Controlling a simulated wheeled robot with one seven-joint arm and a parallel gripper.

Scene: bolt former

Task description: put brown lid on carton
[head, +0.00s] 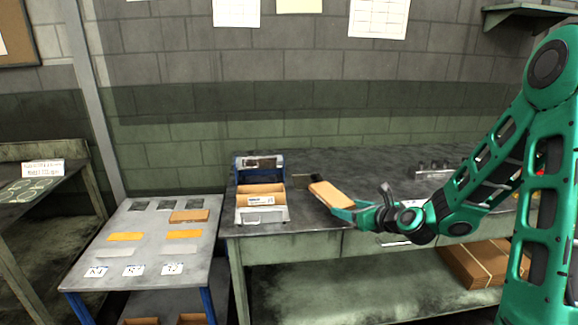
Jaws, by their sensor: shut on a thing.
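The open brown carton (262,201) sits in a blue and grey holder (243,216) at the left end of the workbench. My gripper (346,207) is to the right of the carton and shut on a brown lid (328,193). The lid is tilted and apart from the carton, above the bench top. The gripper's fingertips are small and partly hidden by the lid.
A grey table (150,228) at the left bears brown, orange and white flat pieces, dark squares and number labels. The workbench (310,215) has free room around the lid. A metal rack (434,168) stands at its back right. A large brown box (475,262) lies on the lower shelf.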

